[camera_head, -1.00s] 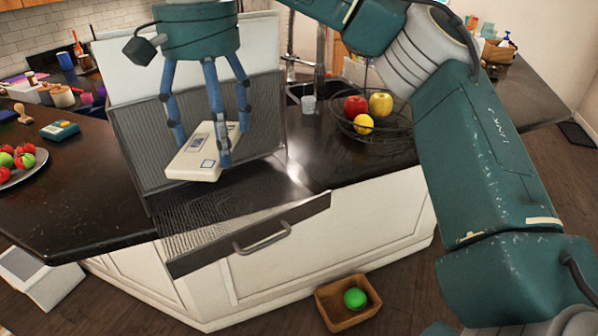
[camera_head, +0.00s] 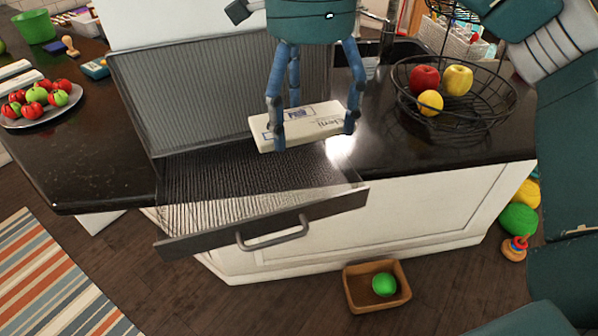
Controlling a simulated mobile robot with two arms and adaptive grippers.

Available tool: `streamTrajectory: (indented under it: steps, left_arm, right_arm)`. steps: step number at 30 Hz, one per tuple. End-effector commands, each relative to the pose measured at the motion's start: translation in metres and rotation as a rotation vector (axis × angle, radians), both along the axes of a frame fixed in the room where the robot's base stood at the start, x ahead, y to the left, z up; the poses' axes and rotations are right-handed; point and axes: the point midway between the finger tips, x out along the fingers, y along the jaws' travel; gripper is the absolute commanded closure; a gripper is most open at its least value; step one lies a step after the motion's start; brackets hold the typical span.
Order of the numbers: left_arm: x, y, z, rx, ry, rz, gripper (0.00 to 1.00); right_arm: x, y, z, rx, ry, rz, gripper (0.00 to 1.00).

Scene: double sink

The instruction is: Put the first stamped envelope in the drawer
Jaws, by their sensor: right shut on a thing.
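My right gripper (camera_head: 312,132) is shut on a thick cream-white envelope (camera_head: 322,120) with a blue stamp-like mark and dark print. It holds the envelope above the back part of the open drawer (camera_head: 203,240). The drawer has a ribbed dark inside, a dark front and a grey handle, and no object shows in the part of it that I see. A gap between envelope and drawer floor seems to show. My left gripper is not in view.
A ribbed panel (camera_head: 190,90) stands upright behind the drawer. A wire fruit basket (camera_head: 490,105) is on the right of the dark counter (camera_head: 95,140), a plate of apples (camera_head: 62,101) on the left. A wooden box (camera_head: 362,302) with a green ball is on the floor.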

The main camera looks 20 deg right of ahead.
Motion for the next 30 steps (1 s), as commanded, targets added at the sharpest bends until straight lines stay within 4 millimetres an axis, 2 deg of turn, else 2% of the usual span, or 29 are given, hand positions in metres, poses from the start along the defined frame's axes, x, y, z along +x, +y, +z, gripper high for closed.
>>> streamTrajectory:
  steps: [2, 5, 9, 12, 15, 22, 30]
  left_arm:
    - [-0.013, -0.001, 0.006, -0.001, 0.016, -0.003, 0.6]
    - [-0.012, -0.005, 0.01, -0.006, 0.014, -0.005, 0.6]
    - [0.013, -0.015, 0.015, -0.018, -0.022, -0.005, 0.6]
    - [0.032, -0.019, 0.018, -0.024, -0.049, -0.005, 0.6]
    - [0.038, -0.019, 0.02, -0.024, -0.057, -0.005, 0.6]
    - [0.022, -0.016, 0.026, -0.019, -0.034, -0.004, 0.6]
    - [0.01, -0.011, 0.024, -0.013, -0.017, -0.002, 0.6]
  right_arm:
    - [-0.001, -0.001, -0.02, -0.002, 0.004, -0.001, 0.44]
    - [-0.001, -0.001, -0.044, -0.001, 0.003, 0.0, 0.44]
    - [0.0, 0.0, -0.067, 0.0, 0.001, 0.002, 0.44]
    - [0.0, 0.0, -0.075, 0.0, -0.001, 0.001, 0.44]
    - [0.0, 0.0, -0.085, 0.001, 0.001, 0.001, 0.44]
    - [0.0, 0.0, -0.115, 0.0, 0.0, 0.001, 0.44]
    - [0.001, 0.0, -0.119, 0.001, -0.002, 0.001, 0.44]
